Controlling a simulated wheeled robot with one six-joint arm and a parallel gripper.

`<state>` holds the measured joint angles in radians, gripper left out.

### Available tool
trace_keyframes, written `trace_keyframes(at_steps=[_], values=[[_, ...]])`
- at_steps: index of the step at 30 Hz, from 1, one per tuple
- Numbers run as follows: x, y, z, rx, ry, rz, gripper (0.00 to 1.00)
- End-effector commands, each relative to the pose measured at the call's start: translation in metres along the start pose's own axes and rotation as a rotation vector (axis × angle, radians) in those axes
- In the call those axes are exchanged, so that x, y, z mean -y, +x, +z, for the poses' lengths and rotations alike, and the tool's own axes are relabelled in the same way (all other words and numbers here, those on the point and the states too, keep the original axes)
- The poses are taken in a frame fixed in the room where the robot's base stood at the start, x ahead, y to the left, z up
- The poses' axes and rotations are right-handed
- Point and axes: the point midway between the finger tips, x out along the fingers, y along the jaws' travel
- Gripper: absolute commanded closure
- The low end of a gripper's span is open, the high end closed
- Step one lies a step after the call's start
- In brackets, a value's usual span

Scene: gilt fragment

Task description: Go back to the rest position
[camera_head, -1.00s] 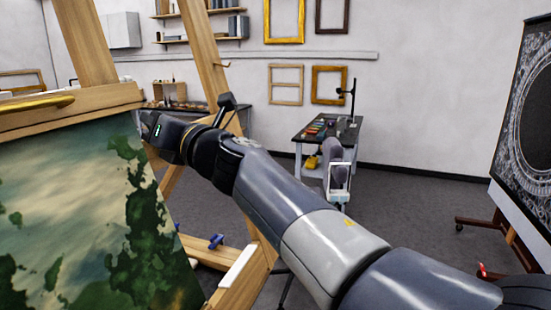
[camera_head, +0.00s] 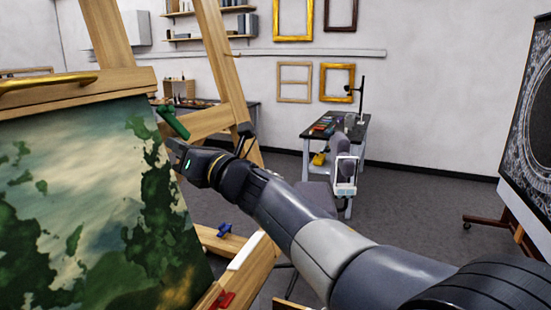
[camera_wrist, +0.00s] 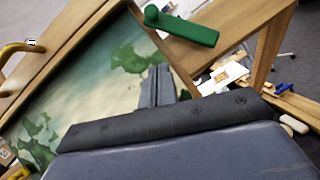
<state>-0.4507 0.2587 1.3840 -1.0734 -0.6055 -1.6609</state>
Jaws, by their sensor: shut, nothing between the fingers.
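My gripper (camera_head: 174,148) is at the right edge of the landscape painting (camera_head: 80,200) in the head view, just below a green handle (camera_head: 173,122) on the wooden easel (camera_head: 224,70). In the wrist view my gripper's fingers (camera_wrist: 156,72) are together with nothing between them, in front of the painting (camera_wrist: 125,70). The green handle (camera_wrist: 180,26) lies beyond the fingertips there. Whether the fingers touch the canvas cannot be told. My arm reaches in from the lower right.
A brass picture lamp (camera_head: 48,82) tops the painting. Blue (camera_head: 224,230) and red (camera_head: 222,299) clamps sit low on the easel. A worktable (camera_head: 335,126) stands behind, and a dark ornate panel (camera_head: 530,125) at right.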

Motion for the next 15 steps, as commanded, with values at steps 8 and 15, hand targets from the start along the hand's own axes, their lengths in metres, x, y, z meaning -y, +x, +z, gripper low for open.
trace_keyframes(at_steps=[8, 15], values=[[0.0089, -0.0054, -0.0068, 0.003, -0.147, 0.084, 1.00], [0.0101, -0.0064, -0.0092, 0.002, -0.191, 0.112, 1.00]])
